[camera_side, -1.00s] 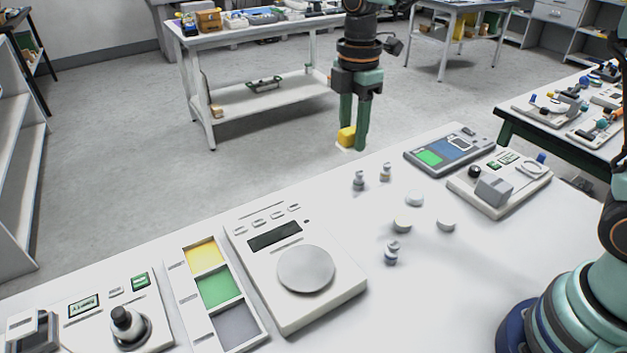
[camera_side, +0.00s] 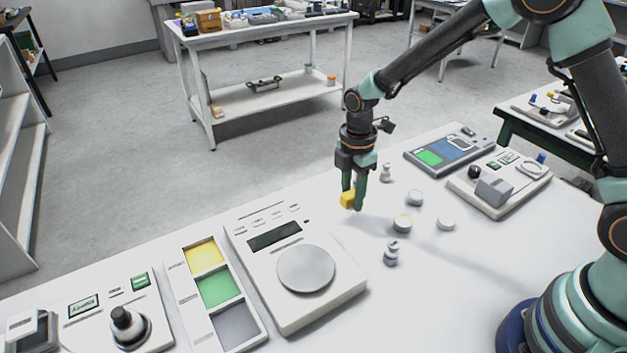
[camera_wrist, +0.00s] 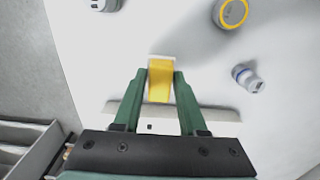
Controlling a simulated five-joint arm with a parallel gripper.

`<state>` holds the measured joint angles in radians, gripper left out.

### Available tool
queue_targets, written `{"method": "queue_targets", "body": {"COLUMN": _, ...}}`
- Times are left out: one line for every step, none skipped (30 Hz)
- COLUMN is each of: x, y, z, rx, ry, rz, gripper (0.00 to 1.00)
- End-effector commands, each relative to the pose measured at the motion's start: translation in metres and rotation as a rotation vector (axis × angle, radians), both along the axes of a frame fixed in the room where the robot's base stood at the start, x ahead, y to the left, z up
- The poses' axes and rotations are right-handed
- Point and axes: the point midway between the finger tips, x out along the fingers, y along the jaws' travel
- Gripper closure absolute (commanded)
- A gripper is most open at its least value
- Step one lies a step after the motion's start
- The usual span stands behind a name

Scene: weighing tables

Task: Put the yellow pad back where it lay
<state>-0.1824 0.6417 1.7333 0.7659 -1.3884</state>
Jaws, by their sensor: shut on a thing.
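The yellow pad (camera_side: 347,199) is a small yellow block between the green fingertips of my gripper (camera_side: 354,197), held in the air above the white table, behind and right of the scale. In the wrist view the pad (camera_wrist: 160,82) sits between both fingers of my gripper (camera_wrist: 159,88), with a pale strip at its far end. A white tray (camera_side: 180,285) at the front left has yellow, green and grey compartments in a row. I cannot tell whether its yellow area (camera_side: 204,256) is a pad or a coloured floor.
A white scale with a round grey plate (camera_side: 306,268) stands right of the tray. Several small weights and discs, such as a bottle-shaped weight (camera_side: 391,252), stand right of my gripper. A device with a black knob (camera_side: 128,322) is left of the tray.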

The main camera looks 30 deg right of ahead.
Motion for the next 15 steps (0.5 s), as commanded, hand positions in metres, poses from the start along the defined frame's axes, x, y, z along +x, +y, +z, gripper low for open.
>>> {"method": "queue_targets", "body": {"x": 0.0, "y": 0.0, "z": -0.005, "rx": 0.0, "ry": 0.002, "rz": 0.0, "gripper": 1.0}}
{"method": "queue_targets", "body": {"x": -0.001, "y": 0.0, "z": -0.009, "rx": 0.0, "ry": 0.003, "rz": 0.0, "gripper": 1.0}}
{"method": "queue_targets", "body": {"x": -0.001, "y": 0.0, "z": -0.015, "rx": -0.001, "ry": 0.004, "rz": 0.0, "gripper": 1.0}}
{"method": "queue_targets", "body": {"x": -0.001, "y": 0.0, "z": -0.02, "rx": -0.001, "ry": 0.004, "rz": 0.0, "gripper": 1.0}}
{"method": "queue_targets", "body": {"x": -0.001, "y": 0.0, "z": -0.024, "rx": -0.001, "ry": 0.004, "rz": 0.0, "gripper": 1.0}}
{"method": "queue_targets", "body": {"x": -0.001, "y": 0.0, "z": -0.029, "rx": -0.001, "ry": 0.004, "rz": 0.0, "gripper": 1.0}}
{"method": "queue_targets", "body": {"x": -0.001, "y": 0.0, "z": -0.032, "rx": -0.001, "ry": 0.004, "rz": 0.0, "gripper": 1.0}}
{"method": "queue_targets", "body": {"x": -0.001, "y": 0.0, "z": -0.035, "rx": 0.0, "ry": 0.002, "rz": 0.0, "gripper": 1.0}}
{"method": "queue_targets", "body": {"x": 0.0, "y": 0.0, "z": -0.036, "rx": 0.0, "ry": 0.001, "rz": 0.0, "gripper": 1.0}}
{"method": "queue_targets", "body": {"x": 0.0, "y": 0.0, "z": -0.037, "rx": 0.0, "ry": 0.001, "rz": 0.0, "gripper": 1.0}}
{"method": "queue_targets", "body": {"x": 0.0, "y": 0.0, "z": -0.038, "rx": 0.0, "ry": 0.0, "rz": 0.0, "gripper": 1.0}}
{"method": "queue_targets", "body": {"x": 0.0, "y": 0.0, "z": -0.038, "rx": 0.0, "ry": 0.0, "rz": 0.0, "gripper": 1.0}}
{"method": "queue_targets", "body": {"x": 0.0, "y": 0.0, "z": -0.037, "rx": 0.0, "ry": 0.0, "rz": 0.0, "gripper": 1.0}}
{"method": "queue_targets", "body": {"x": 0.0, "y": 0.0, "z": -0.037, "rx": 0.0, "ry": 0.0, "rz": 0.0, "gripper": 1.0}}
{"method": "queue_targets", "body": {"x": 0.0, "y": 0.0, "z": -0.037, "rx": 0.0, "ry": 0.0, "rz": 0.0, "gripper": 1.0}}
